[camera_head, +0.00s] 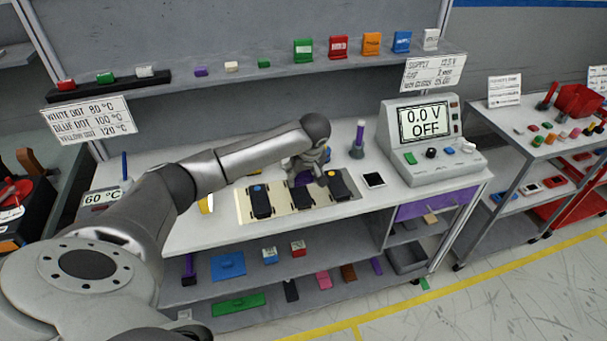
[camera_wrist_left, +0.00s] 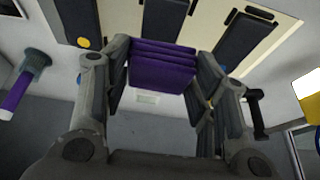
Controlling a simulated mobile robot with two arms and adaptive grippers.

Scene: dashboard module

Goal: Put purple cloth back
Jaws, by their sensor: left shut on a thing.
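My left gripper (camera_head: 305,176) is over the workbench, near the back of the row of black modules. In the left wrist view the left gripper (camera_wrist_left: 163,75) is shut on a folded purple cloth (camera_wrist_left: 160,67), which hangs between its two fingers. In the head view only a small bit of the purple cloth (camera_head: 303,179) shows, as the gripper hides most of it. Whether the cloth touches anything below cannot be told. My right gripper is not in view.
Black modules (camera_head: 260,200) lie on a cream mat (camera_head: 281,218). A purple-handled tool (camera_head: 357,139) stands upright behind them. The power supply (camera_head: 420,135) reads 0.0 V OFF. Below are a purple drawer (camera_head: 430,204) and a shelf with several coloured items, one pink (camera_head: 323,280).

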